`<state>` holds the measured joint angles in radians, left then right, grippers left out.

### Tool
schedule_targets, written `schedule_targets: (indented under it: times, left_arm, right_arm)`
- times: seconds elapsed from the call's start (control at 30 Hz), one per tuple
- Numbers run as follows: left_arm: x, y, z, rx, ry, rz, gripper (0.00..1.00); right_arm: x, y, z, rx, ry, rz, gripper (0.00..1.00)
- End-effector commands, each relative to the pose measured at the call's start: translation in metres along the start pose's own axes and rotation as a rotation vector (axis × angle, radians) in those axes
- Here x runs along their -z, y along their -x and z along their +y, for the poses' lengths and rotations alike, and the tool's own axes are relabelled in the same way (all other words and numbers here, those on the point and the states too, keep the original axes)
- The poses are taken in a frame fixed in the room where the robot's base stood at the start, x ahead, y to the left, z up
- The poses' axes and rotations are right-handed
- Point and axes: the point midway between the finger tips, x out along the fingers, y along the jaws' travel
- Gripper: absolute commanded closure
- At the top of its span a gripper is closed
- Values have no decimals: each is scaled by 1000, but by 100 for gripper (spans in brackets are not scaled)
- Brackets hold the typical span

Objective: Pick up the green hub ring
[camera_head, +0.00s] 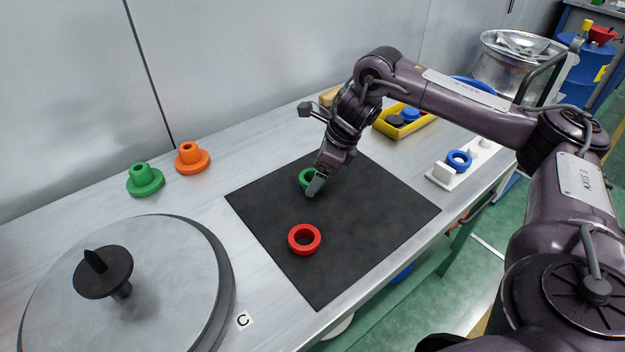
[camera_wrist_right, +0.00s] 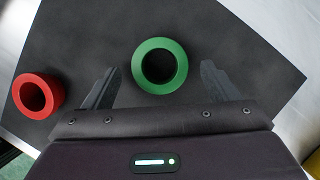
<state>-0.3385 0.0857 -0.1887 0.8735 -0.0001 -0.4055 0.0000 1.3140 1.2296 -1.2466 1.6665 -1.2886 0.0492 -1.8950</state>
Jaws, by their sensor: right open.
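The green hub ring (camera_head: 304,177) lies on the black mat (camera_head: 350,235), partly hidden by my right gripper in the head view. My right gripper (camera_head: 314,188) is right at the ring, pointing down. In the right wrist view the green ring (camera_wrist_right: 160,84) shows whole, lying between and slightly ahead of the fingertips of my open right gripper (camera_wrist_right: 159,80). The fingers are on either side of it with gaps, and I see no contact. My left gripper is not in view.
A red ring (camera_head: 304,250) lies on the mat nearer the front. Green (camera_head: 145,183) and orange (camera_head: 192,161) flanged hubs stand left of the mat. A large grey disc (camera_head: 150,285) fills the front left. A yellow tray (camera_head: 424,124) and a white holder with a blue ring (camera_head: 459,161) are right.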

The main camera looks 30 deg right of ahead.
Motion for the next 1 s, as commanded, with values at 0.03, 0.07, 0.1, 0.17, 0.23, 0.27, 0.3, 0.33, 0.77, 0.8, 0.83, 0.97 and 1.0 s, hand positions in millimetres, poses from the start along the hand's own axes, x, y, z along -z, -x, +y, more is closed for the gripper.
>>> schedule_targets:
  times: [0.03, 0.07, 0.1, 0.17, 0.23, 0.27, 0.3, 0.33, 0.77, 0.8, 0.83, 0.97, 1.0]
  left_arm:
    - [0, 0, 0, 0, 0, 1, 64]
    - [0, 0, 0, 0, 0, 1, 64]
    - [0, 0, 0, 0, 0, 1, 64]
    - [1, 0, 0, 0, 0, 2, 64]
    - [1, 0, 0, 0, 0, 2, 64]
    - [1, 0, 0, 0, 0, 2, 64]
    - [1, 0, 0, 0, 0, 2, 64]
    - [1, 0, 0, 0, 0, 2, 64]
    - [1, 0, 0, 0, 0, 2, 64]
    - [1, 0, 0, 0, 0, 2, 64]
    - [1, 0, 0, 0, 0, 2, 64]
    - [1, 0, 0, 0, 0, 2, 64]
    - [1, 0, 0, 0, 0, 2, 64]
  right_arm:
    - [0, -5, 0, -1, 0, 1, 19]
    - [0, -6, 0, 0, 0, 0, 19]
    - [0, -8, 0, 0, 0, 0, 19]
    - [0, -8, 0, 0, 0, 0, 19]
    - [0, -8, 0, 1, 0, -1, 19]
    - [0, -8, 0, 1, 0, -1, 19]
    - [0, -8, 0, 1, 0, 0, 19]
    - [0, -8, 0, 1, 0, 0, 22]
    - [0, -8, 0, 1, 0, -1, 67]
    - [0, -8, 0, 1, 0, -1, 67]
    - [0, -8, 0, 1, 0, -1, 67]
    - [0, -7, 0, 1, 0, -1, 67]
    - [0, -7, 0, 1, 0, -1, 67]
